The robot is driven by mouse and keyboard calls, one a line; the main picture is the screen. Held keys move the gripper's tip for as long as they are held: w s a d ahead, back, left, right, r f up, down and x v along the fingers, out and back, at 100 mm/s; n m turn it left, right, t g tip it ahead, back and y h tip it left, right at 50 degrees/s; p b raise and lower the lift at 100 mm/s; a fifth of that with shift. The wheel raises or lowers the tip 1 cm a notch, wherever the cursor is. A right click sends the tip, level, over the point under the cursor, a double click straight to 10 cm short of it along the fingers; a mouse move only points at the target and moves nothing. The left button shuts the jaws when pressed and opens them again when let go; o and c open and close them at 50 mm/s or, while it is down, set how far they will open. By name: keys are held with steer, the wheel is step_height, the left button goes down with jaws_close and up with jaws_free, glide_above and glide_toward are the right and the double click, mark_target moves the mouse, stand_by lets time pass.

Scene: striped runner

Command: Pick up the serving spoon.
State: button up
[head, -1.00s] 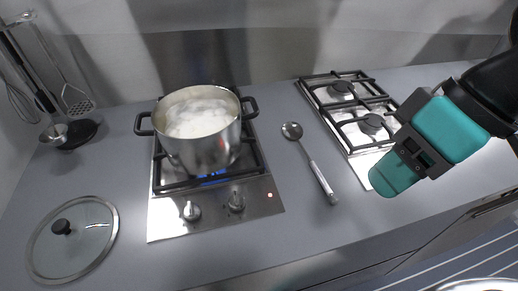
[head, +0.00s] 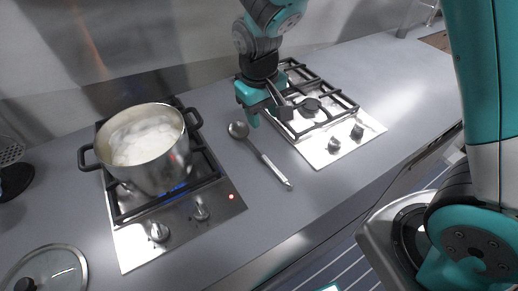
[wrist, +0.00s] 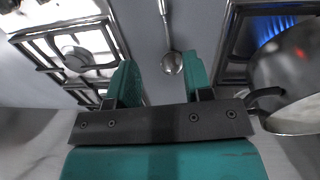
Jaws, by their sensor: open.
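The serving spoon (head: 262,157) is a long metal spoon lying on the grey counter between the two hobs. Its round bowl points to the back and its handle to the front right. My gripper (head: 264,112) is above the counter near the bowl end, over the edge of the right hob. In the wrist view my gripper (wrist: 158,80) has its two teal fingers spread with nothing between them. The spoon's bowl (wrist: 172,64) shows just beyond the fingertips, closer to the right finger, with the handle running away to the top edge.
A steaming metal pot (head: 148,150) stands on the left hob (head: 182,228), with a blue flame beneath it. The right hob (head: 318,150) has black grates and is empty. A glass lid (head: 62,268) lies at the front left. The counter in front of the spoon is clear.

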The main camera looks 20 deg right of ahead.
steer(key=p, duration=0.2)
glide_above(267, 160)
steer(key=f, duration=1)
steer(key=shift+w+a+f, duration=0.15)
steer(key=shift+w+f, duration=0.05)
steer(key=f+p, duration=0.1)
steer(key=f, duration=0.2)
steer(key=f+p, duration=0.1)
steer(key=shift+s+f+p, duration=0.2)
steer(key=shift+s+p, duration=0.1)
steer(key=shift+s, duration=0.05)
steer(key=shift+w+f, duration=0.1)
steer(key=shift+f, duration=0.4)
jaws_close()
